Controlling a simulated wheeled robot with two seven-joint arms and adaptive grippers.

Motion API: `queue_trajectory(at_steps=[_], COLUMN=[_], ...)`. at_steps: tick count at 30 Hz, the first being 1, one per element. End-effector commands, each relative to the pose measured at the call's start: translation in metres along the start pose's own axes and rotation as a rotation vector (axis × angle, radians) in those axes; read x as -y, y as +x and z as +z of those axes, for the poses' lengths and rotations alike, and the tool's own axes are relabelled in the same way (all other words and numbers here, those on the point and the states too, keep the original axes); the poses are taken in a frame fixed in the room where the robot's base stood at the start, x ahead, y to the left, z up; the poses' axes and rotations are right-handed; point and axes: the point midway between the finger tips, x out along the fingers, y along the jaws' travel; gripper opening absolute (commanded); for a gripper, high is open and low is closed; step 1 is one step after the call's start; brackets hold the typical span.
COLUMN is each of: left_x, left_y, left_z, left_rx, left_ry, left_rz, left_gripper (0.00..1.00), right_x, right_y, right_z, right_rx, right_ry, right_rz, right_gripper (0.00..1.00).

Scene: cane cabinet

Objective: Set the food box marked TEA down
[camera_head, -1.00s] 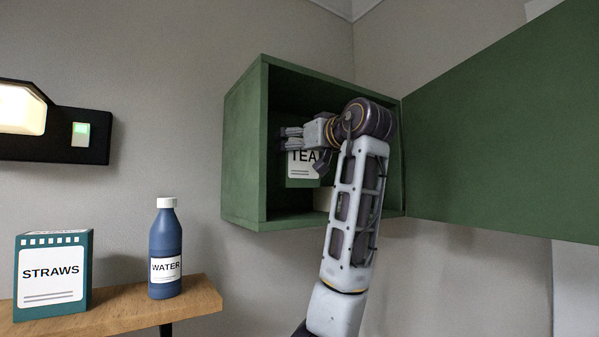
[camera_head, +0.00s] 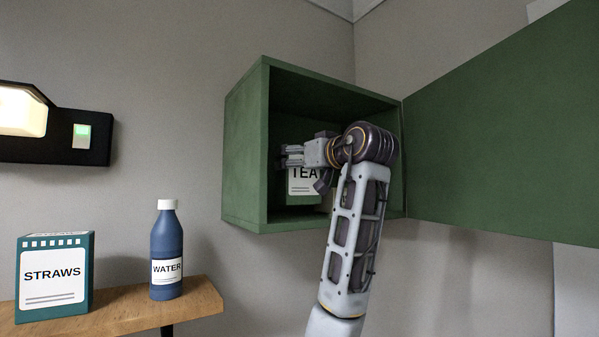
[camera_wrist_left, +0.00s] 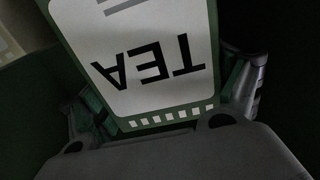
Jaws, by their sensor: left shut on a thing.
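The TEA food box (camera_head: 303,186) is green with a white label and stands upright inside the open green cabinet (camera_head: 243,160). Its lower edge is close to the cabinet floor; I cannot tell if it touches. My left gripper (camera_head: 291,156) is shut on the upper part of the box, and the wrist and arm hide its right side. In the left wrist view the TEA box (camera_wrist_left: 150,65) fills the middle, its label upside down, with a finger on each side. My right gripper is not in view.
The cabinet door (camera_head: 500,130) stands open to the right. A wooden shelf (camera_head: 130,312) at lower left holds the STRAWS box (camera_head: 54,276) and a blue WATER bottle (camera_head: 167,250). A lamp (camera_head: 60,130) is on the left wall.

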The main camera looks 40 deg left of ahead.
Motion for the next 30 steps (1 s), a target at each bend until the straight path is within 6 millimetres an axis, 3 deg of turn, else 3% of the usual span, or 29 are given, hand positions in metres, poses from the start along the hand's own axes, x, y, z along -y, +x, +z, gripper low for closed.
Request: queue_trajectory(at_steps=[9, 26, 27, 30], left_x=[0.0, 0.0, 0.0, 0.0], left_y=[0.0, 0.0, 0.0, 0.0], left_z=[0.023, 0.029, 0.03, 0.029], left_rx=[-0.001, -0.001, 0.0, 0.0], left_ry=[0.001, -0.001, 0.0, 0.0], left_rz=[0.001, 0.001, 0.0, 0.0], left_gripper=[0.58, 0.58, 0.9, 1.0], right_x=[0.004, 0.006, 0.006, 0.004], right_y=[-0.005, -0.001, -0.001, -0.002], right_z=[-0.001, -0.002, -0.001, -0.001], right_rx=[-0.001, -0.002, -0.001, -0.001], right_ry=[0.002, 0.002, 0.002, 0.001], right_rz=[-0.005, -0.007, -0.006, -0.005], right_gripper=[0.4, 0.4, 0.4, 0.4])
